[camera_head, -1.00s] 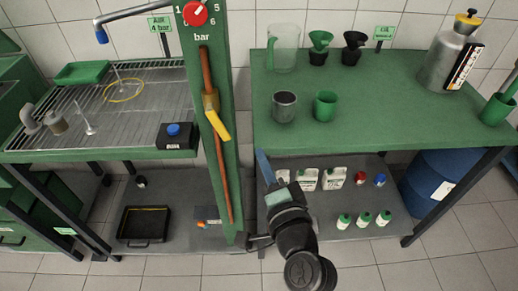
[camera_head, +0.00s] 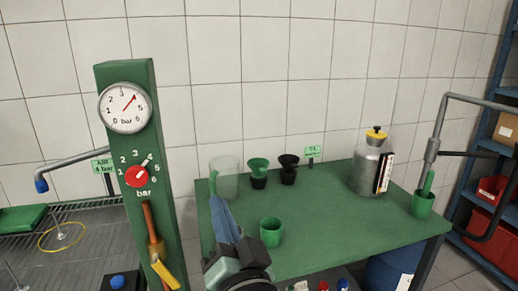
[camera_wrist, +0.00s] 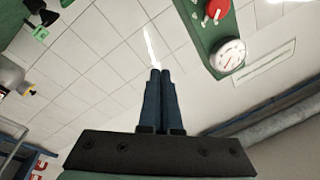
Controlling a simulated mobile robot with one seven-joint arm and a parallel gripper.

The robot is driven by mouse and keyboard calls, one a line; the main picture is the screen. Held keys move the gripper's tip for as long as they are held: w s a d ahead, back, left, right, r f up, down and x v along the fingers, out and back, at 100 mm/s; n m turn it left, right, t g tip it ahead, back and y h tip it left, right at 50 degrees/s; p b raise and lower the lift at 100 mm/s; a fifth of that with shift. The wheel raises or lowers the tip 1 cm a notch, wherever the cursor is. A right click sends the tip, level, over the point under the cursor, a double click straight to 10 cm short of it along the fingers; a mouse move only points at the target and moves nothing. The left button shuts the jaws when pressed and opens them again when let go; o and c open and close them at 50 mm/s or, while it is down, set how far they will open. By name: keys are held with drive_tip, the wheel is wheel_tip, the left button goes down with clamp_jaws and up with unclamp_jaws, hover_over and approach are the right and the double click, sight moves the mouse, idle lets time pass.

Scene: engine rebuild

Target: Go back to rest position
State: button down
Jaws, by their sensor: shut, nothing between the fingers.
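My gripper (camera_head: 216,202) is shut and empty. Its blue fingers point up in front of the left part of the green table (camera_head: 330,215) in the head view. In the wrist view my gripper (camera_wrist: 160,74) has both blue fingers side by side, touching, aimed toward the tiled wall. The wrist view is tilted and looks upward.
A green post with a pressure gauge (camera_head: 125,107) and red knob (camera_head: 137,176) stands left of my arm. The table bears a clear jug (camera_head: 223,176), green cup (camera_head: 271,232), funnels and a metal canister (camera_head: 371,165). A grey pipe frame (camera_head: 433,145) stands right.

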drive_tip(key=s+d+r+n+t+h+p, duration=0.1)
drive_tip(key=s+d+r+t+h+p, duration=0.1)
drive_tip(key=r, duration=0.9)
drive_tip(key=s+d+r+n+t+h+p, duration=0.1)
drive_tip(key=s+d+r+t+h, duration=0.1)
drive_tip(key=s+r, duration=0.5)
drive_tip(key=s+d+r+n+t+h+p, duration=0.1)
drive_tip(key=s+r+t, duration=0.3)
drive_tip(key=r, duration=1.2)
drive_tip(key=shift+s+d+r+n+t+h+p, duration=0.15)
drive_tip(key=shift+s+d+n+t+h+p, duration=0.25)
drive_tip(key=shift+h+p, duration=0.5)
drive_tip(key=shift+w, duration=0.1)
